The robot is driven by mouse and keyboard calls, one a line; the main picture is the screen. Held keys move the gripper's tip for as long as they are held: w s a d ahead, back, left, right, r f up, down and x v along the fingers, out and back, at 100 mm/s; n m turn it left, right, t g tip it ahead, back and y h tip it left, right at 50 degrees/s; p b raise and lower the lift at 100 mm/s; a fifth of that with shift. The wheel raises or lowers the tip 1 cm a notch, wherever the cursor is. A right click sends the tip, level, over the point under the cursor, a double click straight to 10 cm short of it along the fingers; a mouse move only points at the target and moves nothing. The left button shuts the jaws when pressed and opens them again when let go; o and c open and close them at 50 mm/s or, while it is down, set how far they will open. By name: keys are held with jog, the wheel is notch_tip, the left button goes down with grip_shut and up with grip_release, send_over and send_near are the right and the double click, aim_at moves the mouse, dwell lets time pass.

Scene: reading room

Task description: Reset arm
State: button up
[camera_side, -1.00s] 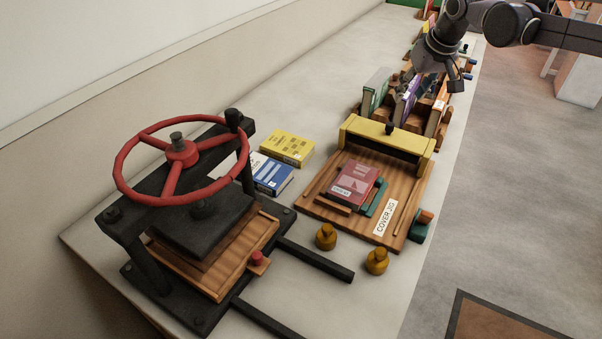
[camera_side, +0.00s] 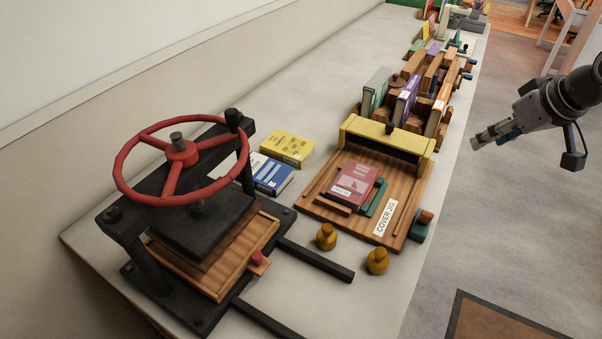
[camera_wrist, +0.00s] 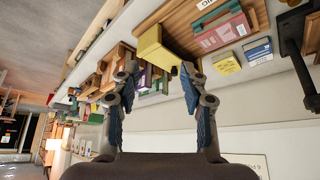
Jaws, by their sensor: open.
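My gripper (camera_side: 482,138) is at the right of the side view, over the floor beyond the table's edge, touching nothing there. In the wrist view my gripper (camera_wrist: 158,72) shows two fingers spread apart with nothing between them; the table lies beyond them. The cover jig (camera_side: 418,188) is a wooden board with a yellow bar (camera_side: 360,128), and a red book (camera_side: 354,186) lies on it. Books stand upright in a wooden rack behind it, among them a green one (camera_side: 376,88), a purple one (camera_side: 406,100) and an orange one (camera_side: 439,112).
A black press with a red wheel (camera_side: 122,172) stands at the table's front left. A yellow book (camera_side: 287,147) and a blue book (camera_side: 272,177) lie beside it. Two brass knobs (camera_side: 326,237) sit before the jig. The floor (camera_side: 520,220) at the right is open.

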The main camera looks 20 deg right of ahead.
jog(key=s+d+f+t, duration=0.1)
jog(key=s+f, duration=0.5)
jog(key=s, duration=0.4)
jog(key=shift+f, duration=0.2)
